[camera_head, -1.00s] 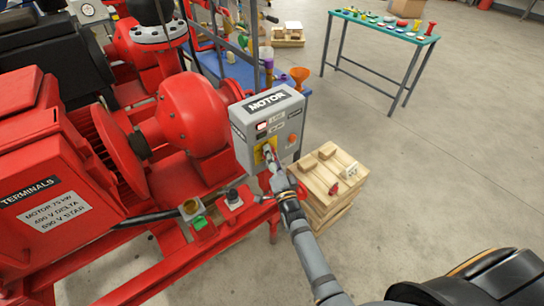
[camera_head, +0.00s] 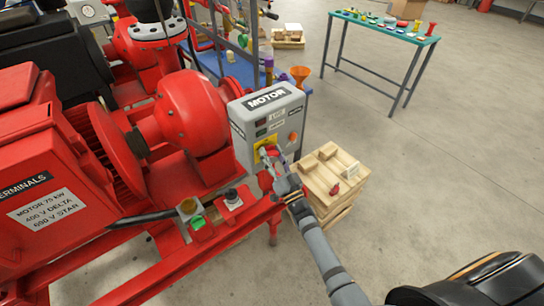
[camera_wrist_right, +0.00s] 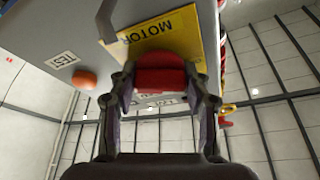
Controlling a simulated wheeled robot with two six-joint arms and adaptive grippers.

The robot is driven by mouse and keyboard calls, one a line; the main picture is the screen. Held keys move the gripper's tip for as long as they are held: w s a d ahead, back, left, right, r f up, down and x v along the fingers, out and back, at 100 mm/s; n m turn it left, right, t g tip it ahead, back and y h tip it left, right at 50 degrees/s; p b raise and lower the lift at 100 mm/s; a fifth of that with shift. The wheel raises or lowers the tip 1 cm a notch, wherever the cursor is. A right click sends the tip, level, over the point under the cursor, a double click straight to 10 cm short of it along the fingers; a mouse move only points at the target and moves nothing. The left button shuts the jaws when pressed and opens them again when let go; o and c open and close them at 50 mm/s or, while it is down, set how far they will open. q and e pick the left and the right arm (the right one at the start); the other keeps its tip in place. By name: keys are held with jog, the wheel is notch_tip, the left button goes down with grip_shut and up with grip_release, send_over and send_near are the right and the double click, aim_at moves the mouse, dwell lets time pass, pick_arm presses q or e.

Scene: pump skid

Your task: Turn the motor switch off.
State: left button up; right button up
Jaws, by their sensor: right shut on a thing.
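The grey motor switch box (camera_head: 242,147) stands on the red skid, with a MOTOR label (camera_head: 269,97) on top. Its yellow plate (camera_head: 257,154) is partly hidden by my right gripper (camera_head: 268,156). In the right wrist view the yellow plate (camera_wrist_right: 180,32) reads MOTOR, and the red switch handle (camera_wrist_right: 160,76) sits between the fingers of my right gripper (camera_wrist_right: 160,92), which is shut on it. The handle's angle against the plate is hard to tell. The indicator lamp (camera_head: 261,123) on the box is dark. My left gripper is not in view.
An orange button (camera_head: 293,136) is on the box, right of the yellow plate. A wooden pallet stack (camera_head: 325,180) stands just right of the box. Red pump housing (camera_head: 195,110) is close on the left. Open floor lies to the right, before a green-topped table (camera_head: 385,27).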

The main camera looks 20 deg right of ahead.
jog(key=shift+n+g+y+b, duration=0.2)
jog(key=shift+n+y, duration=0.65)
jog(key=shift+n, duration=0.85)
jog(key=shift+n+g+y+b, duration=0.2)
jog(key=shift+n+y, duration=0.65)
jog(key=shift+n, duration=0.85)
jog(key=o, duration=1.2)
jog(key=shift+c, duration=0.2)
jog(key=shift+s+f, duration=0.1)
jog(key=v, duration=1.2)
